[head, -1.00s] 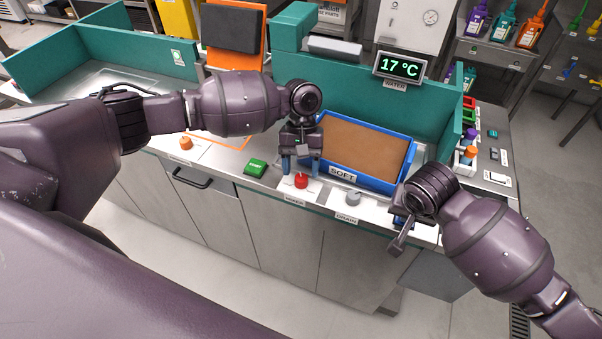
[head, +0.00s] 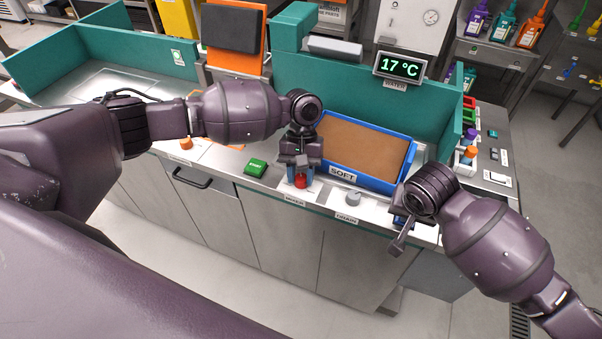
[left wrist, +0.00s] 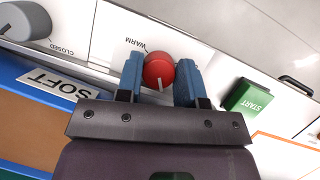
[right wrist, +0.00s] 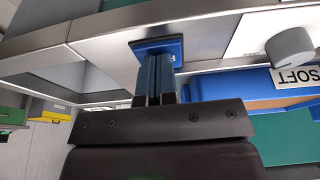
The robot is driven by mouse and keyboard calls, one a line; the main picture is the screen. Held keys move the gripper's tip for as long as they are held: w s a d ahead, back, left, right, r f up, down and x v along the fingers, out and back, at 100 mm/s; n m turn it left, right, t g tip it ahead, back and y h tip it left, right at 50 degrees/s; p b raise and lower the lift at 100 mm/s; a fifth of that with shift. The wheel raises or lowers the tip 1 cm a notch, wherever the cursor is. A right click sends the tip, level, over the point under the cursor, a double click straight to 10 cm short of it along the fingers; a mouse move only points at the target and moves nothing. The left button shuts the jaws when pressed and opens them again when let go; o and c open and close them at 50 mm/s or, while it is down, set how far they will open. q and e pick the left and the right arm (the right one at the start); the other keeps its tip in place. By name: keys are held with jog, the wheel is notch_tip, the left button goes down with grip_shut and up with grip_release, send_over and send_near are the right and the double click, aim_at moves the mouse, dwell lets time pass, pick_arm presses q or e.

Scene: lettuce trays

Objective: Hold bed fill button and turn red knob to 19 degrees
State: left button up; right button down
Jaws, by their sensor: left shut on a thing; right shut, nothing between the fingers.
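The red knob (head: 301,182) sits on a white panel labelled like MIXER. My left gripper (head: 298,176) is around it. In the left wrist view the red knob (left wrist: 158,71) is between the two blue fingers (left wrist: 158,82), which are shut on its sides; a white pointer line faces the gripper, and WARM is printed nearby. My right gripper (right wrist: 158,62) is shut with nothing between its fingers. Its tips meet the blue square button (right wrist: 172,45) at the counter's front edge, seemingly touching it. The water display (head: 400,67) reads 17 °C.
A blue tray (head: 376,180) labelled SOFT holds brown material behind the knobs. A grey drain knob (head: 353,198) stands between my grippers. A green START button (head: 255,167) is left of the red knob. A teal wall (head: 440,115) stands behind.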

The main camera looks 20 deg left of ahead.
pick_arm(q)
jog(key=shift+d+m+y, duration=0.1)
jog(key=shift+m+y, duration=0.5)
jog(key=shift+m, duration=0.9)
jog(key=o, duration=0.9)
jog(key=v, duration=1.2)
